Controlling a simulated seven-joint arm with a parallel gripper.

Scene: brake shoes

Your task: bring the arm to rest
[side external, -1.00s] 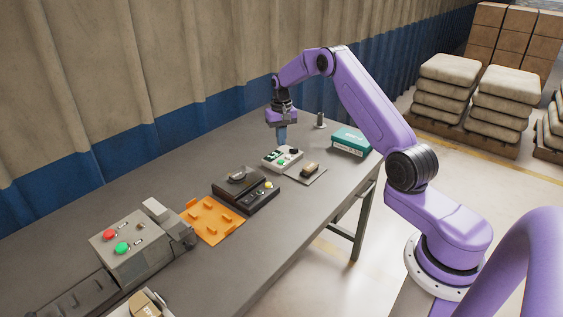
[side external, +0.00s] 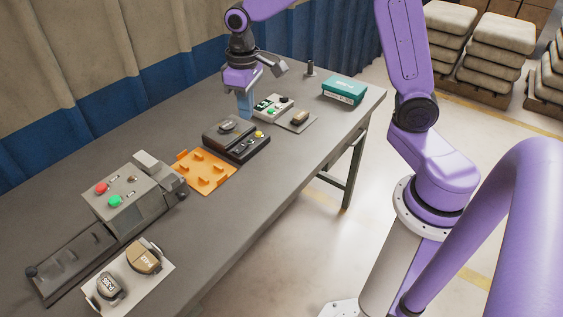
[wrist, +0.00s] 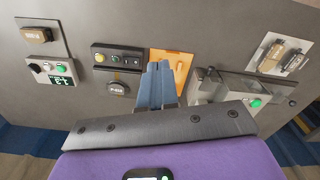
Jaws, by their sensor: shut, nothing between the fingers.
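My gripper (side external: 245,106) is purple with blue fingers and points down over the table in the side view. Its fingers are shut with nothing between them. In the side view it hangs above and behind the black device (side external: 236,139), with the white button box (side external: 273,106) to its right. In the wrist view the shut blue fingertips (wrist: 158,66) show in front of the orange tray (wrist: 178,60), with the black device (wrist: 118,57) to their left.
The orange tray (side external: 205,172) lies beside a grey machine with red and green buttons (side external: 125,196). A white plate (side external: 101,293) holds two brake shoes. One brown part (side external: 300,117) lies on a grey plate. A teal box (side external: 344,89) and a small post (side external: 310,67) stand at the far end.

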